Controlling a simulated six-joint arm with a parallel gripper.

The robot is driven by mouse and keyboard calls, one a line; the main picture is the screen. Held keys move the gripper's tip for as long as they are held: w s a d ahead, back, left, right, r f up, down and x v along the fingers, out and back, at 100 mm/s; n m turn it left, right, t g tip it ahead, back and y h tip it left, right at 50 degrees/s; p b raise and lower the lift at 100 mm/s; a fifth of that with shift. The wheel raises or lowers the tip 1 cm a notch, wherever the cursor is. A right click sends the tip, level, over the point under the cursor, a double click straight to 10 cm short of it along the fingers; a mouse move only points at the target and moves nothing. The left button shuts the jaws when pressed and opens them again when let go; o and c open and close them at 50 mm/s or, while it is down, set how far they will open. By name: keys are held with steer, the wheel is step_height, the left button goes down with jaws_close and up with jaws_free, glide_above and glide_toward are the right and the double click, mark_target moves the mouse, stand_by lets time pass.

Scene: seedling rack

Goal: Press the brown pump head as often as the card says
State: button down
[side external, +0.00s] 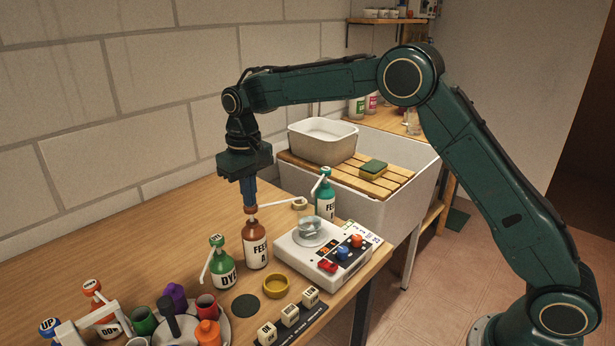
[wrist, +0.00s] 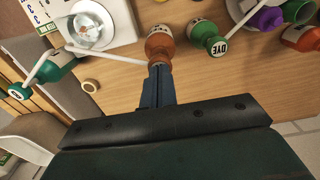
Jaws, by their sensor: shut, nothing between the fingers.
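The brown bottle (side external: 256,246), marked FEED A, stands upright on the bench. Its brown pump head (side external: 250,211) has a long pale spout pointing right. My gripper (side external: 250,205) is shut and points straight down, its blue fingertips at the top of the pump head, touching it or very close. In the wrist view, the closed fingers (wrist: 158,68) meet the head end of the brown bottle (wrist: 160,42). The fingers partly hide the head. A white card (side external: 373,234) lies at the right end of the white device; its marks are too small to read.
A green DYE pump bottle (side external: 222,264) stands close left, a teal FEED bottle (side external: 325,196) behind right. The white device (side external: 328,246) with coloured buttons is right. A yellow dish (side external: 276,286), label blocks (side external: 290,315) and a cluttered round tray are in front. Bench is clear behind left.

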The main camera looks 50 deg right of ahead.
steer(key=shift+f, duration=0.75)
steer(key=shift+r, duration=1.5)
steer(key=shift+r, duration=0.2)
step_height(320, 180, up, 6)
steer(key=shift+f, duration=0.15)
stand_by(0.5)
